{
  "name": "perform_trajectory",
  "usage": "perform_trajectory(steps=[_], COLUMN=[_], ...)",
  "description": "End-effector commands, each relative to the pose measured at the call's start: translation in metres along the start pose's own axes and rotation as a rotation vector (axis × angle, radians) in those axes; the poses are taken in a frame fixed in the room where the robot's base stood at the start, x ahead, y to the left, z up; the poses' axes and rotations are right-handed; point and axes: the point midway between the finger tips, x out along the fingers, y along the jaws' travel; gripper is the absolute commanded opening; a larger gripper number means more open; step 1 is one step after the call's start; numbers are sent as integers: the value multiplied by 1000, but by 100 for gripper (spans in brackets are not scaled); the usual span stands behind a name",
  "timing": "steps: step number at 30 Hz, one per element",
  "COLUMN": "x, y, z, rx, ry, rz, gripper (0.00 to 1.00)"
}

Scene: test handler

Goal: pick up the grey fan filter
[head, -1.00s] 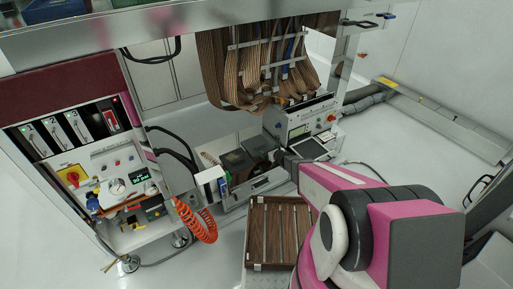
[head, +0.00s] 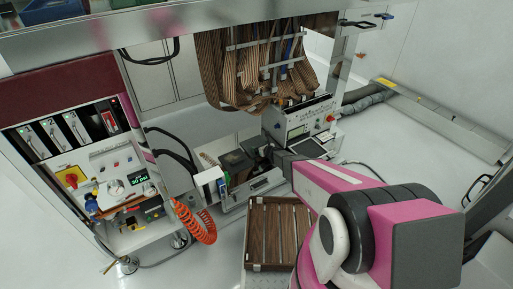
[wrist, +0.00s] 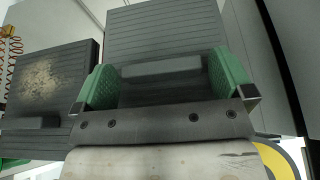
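In the wrist view, a grey ribbed block (wrist: 165,28), which looks like the grey fan filter, lies straight ahead. A short raised bar (wrist: 160,67) shows between the fingers. My gripper (wrist: 162,78) is open, its green fingertips spread to either side of the bar with gaps. I cannot tell whether the fingers touch anything. A second dark block (wrist: 50,80) with a pale dusty patch and its own bar lies to the left. In the head view, my gripper (head: 265,152) is small and dark beside a dark block (head: 236,163) in the open drawer; it hides what lies under it.
A brown slatted tray (head: 278,264) stands on the floor side in front of the drawer (head: 252,187). Ribbon cables (head: 265,65) hang above. A control box (head: 303,122) stands close to the right. An orange coiled hose (head: 197,222) hangs at the left.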

Motion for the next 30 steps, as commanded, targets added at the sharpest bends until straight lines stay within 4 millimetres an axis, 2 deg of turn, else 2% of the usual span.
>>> perform_trajectory(steps=[1, 3, 4, 17, 20, 25, 30], x=[0, 0, 0, -3, -7, -18, -40], y=[0, 0, 0, 0, 0, 1, 34], z=[0, 0, 0, 6, 14, 39, 53], rx=[0, 0, 0, -1, -1, -2, 0], ry=[0, 0, 0, 0, -1, -2, 0], rz=[0, 0, 0, 1, 1, 1, 3], gripper=[84, 61, 59, 59, 59, 59, 59])
